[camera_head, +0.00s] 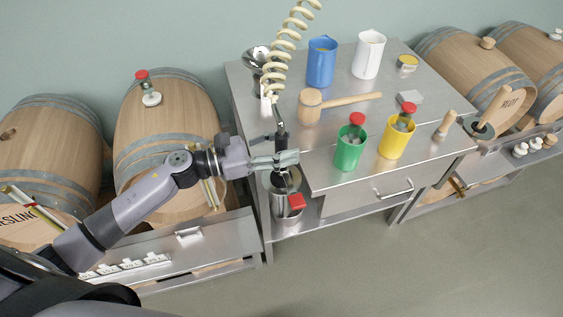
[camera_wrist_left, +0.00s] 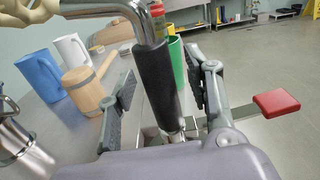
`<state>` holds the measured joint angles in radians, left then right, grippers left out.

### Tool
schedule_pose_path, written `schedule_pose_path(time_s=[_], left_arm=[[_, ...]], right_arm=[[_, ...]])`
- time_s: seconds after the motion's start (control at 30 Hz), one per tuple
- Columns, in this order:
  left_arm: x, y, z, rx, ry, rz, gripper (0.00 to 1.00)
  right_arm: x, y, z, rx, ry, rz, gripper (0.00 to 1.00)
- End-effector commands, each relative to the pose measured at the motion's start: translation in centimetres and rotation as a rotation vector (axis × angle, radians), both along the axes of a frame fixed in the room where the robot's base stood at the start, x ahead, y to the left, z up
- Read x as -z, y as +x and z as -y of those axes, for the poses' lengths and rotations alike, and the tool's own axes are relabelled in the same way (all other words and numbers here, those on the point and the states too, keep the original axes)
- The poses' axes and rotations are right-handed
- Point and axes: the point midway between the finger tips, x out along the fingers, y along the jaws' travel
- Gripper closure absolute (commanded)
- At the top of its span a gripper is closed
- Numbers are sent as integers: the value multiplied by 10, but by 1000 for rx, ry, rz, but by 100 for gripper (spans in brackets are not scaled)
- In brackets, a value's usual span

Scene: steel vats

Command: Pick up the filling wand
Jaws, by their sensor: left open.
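The filling wand has a black grip (camera_head: 281,138) and a steel tube, and hangs upright from the cream coiled hose (camera_head: 275,67). In the left wrist view its black grip (camera_wrist_left: 157,85) stands between the two fingers of my left gripper (camera_wrist_left: 165,100). The fingers are apart, with a gap visible on both sides of the grip. In the head view my left gripper (camera_head: 284,159) is at the wand, at the left edge of the table, and partly hides its lower part. My right gripper is not in view.
The steel table (camera_head: 330,160) holds a wooden mallet (camera_head: 311,106), blue jug (camera_head: 321,62), white jug (camera_head: 368,54), green cup (camera_head: 350,150) and yellow cup (camera_head: 396,139). A steel vessel (camera_head: 283,208) with a red lever pad (camera_head: 297,201) is below the gripper. Barrels stand left and right.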

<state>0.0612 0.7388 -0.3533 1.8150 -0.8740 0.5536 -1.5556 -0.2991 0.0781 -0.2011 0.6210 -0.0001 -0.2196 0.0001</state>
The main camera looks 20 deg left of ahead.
Motion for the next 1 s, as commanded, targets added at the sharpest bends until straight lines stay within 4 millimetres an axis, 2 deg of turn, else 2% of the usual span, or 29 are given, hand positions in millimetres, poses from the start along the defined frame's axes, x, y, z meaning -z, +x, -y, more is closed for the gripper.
schedule_pose_path(time_s=[0.13, 0.83, 1.0], left_arm=[[1, 0, 0, 0, 0, 0, 53], [1, 0, -1, -1, 1, -1, 100], [1, 0, -1, -1, 1, -1, 100]], right_arm=[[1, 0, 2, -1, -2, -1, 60], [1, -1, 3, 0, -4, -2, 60], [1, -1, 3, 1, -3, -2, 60]])
